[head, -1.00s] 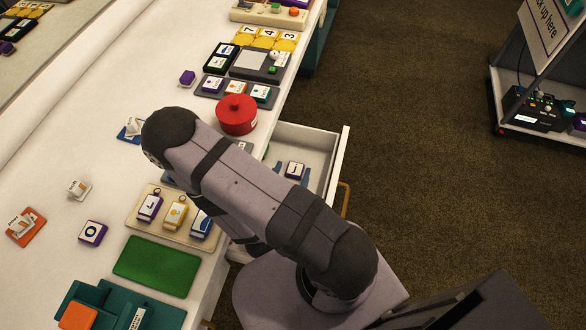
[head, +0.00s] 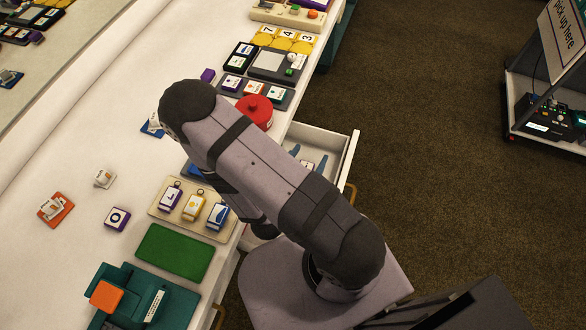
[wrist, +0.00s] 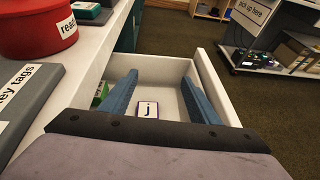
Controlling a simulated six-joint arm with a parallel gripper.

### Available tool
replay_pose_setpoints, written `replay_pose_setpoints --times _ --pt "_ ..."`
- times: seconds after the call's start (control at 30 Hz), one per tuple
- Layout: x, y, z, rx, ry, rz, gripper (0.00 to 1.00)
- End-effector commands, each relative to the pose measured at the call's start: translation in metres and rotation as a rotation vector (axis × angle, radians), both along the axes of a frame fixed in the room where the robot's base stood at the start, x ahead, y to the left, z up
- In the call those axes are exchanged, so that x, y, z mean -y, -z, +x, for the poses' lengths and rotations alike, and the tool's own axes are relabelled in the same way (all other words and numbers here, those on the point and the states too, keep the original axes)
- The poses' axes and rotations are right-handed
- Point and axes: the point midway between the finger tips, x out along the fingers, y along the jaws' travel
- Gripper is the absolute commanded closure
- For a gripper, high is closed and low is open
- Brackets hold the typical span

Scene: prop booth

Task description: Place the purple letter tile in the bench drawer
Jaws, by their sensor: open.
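The bench drawer (head: 351,160) is pulled open on the right side of the bench; its wall (wrist: 207,72) also shows in the wrist view. A white-faced tile (wrist: 148,110) with purple edges and the letter J lies in the drawer, between and below my fingers in the picture. My gripper (wrist: 158,78) is open, its two blue fingers apart with nothing held. In the head view the fingers of my gripper (head: 308,157) show over the drawer; I cannot make out the J tile there. Another purple-edged tile (head: 117,219), marked O, lies on the bench at left.
A red lidded pot (head: 254,112) stands on the bench beside the drawer. A tray of key tags (head: 190,208), a green mat (head: 174,252) and an orange tile (head: 57,208) are on the bench. A green item (wrist: 101,94) sits at the drawer's left side.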

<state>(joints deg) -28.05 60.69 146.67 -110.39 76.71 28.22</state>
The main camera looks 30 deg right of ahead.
Motion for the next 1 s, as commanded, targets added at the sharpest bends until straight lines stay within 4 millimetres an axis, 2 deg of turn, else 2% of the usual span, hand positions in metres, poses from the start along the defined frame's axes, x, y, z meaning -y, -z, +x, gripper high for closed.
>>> replay_pose_setpoints --times 0.17,0.3,0.4,0.5,0.63,0.8,0.9,1.0 --pt "0.035 -0.037 -0.022 0.086 0.282 0.010 0.44" --pt "0.058 -0.065 -0.067 0.173 0.644 0.084 0.44" --pt "0.057 -0.073 -0.103 0.231 0.914 0.189 0.44" --pt "0.039 -0.073 -0.130 0.290 1.168 0.335 0.44" --pt "0.000 -0.070 -0.144 0.372 1.461 0.583 0.44" --pt "-0.053 -0.076 -0.126 0.481 1.733 0.932 0.44" --pt "-0.075 -0.085 -0.107 0.536 1.826 1.106 0.44" --pt "-0.089 -0.095 -0.092 0.576 1.882 1.230 0.44"
